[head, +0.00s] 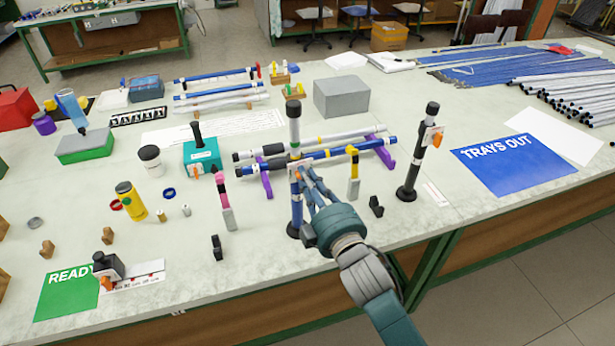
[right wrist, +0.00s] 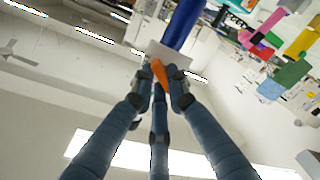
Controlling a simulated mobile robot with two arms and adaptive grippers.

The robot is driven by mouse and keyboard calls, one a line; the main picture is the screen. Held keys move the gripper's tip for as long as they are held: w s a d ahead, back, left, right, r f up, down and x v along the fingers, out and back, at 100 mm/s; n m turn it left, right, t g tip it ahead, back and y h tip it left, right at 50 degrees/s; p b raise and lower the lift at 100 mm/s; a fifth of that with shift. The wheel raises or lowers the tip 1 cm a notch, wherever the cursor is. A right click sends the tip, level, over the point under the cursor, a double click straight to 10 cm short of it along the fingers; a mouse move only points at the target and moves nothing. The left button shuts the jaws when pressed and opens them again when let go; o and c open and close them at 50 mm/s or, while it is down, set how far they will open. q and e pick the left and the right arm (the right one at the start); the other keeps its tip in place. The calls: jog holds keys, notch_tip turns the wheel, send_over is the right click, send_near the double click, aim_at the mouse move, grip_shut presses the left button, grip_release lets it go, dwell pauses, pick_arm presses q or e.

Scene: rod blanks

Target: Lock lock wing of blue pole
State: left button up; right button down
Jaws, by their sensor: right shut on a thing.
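The blue pole (head: 297,206) stands upright near the middle of the table, with a dark round base and a black and green top. Its orange lock wing (right wrist: 159,74) sits at a pale clamp piece (right wrist: 168,54) on the pole. My right gripper (head: 307,180) reaches the pole from the front right at clamp height. In the right wrist view its fingers (right wrist: 160,88) close around the orange wing, which shows between them. The fingers partly hide the wing in the head view. My left gripper is in neither view.
A black pole (head: 413,170) with a similar clamp stands to the right. Blue and white rods (head: 340,153) lie on purple supports just behind the blue pole. Small upright pieces (head: 226,205) stand to its left. The front right of the table is clear.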

jog(key=m+p, duration=0.1)
jog(key=m, duration=0.4)
jog(key=m+p, duration=0.2)
jog(key=m, duration=0.3)
jog(key=shift+d+f, duration=0.1)
jog(key=shift+f, duration=0.1)
jog(key=shift+m, duration=0.5)
jog(key=c, duration=1.7)
grip_release()
jog(key=shift+w, duration=0.1)
jog(key=v, duration=1.2)
jog(key=shift+f, duration=0.1)
